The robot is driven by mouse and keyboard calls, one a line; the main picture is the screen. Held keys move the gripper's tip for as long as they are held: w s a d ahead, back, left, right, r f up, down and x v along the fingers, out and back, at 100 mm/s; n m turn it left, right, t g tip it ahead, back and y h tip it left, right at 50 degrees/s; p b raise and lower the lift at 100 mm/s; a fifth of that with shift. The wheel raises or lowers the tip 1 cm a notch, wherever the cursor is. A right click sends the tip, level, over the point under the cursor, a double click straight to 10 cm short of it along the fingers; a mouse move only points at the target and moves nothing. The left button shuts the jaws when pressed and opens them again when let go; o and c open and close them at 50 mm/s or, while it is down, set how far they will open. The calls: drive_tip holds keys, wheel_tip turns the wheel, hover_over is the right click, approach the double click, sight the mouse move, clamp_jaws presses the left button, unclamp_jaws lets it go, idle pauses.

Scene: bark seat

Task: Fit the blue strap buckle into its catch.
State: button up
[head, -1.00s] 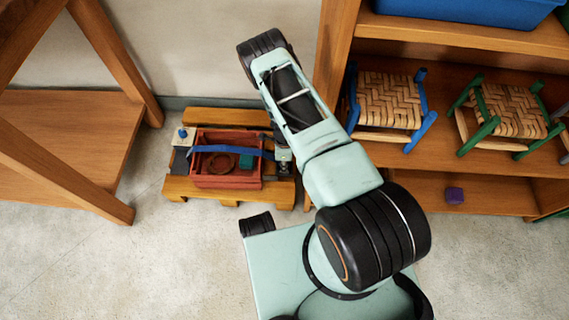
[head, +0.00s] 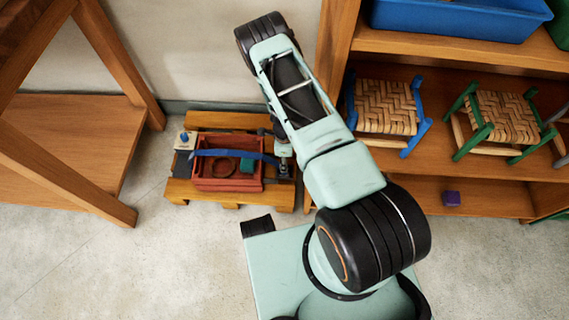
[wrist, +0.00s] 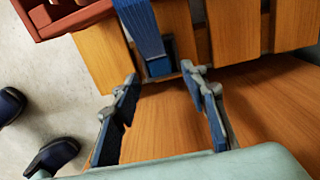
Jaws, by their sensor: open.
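The blue strap (head: 235,154) runs across the red crate (head: 228,184) on the wooden pallet, bowed upward in the middle. In the wrist view the strap (wrist: 142,28) comes down to its blue buckle (wrist: 159,67) at a dark housing, which looks like the catch (wrist: 169,46). The buckle appears to sit at or in this housing; how deep I cannot tell. My gripper (wrist: 162,75) is open, its fingertips on either side of the buckle and apart from it. In the head view the catch area is small and partly hidden by my arm.
The crate holds a brown ring (head: 221,167) and a green block (head: 247,165). A blue knob (head: 184,137) stands at the pallet's left. A shelf with woven stools (head: 386,107) is close at right; a wooden frame (head: 75,180) stands left. The floor in front is clear.

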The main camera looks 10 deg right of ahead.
wheel_tip(320, 180, up, 6)
drive_tip(key=p, duration=0.1)
drive_tip(key=shift+r, duration=0.25)
idle(0.4)
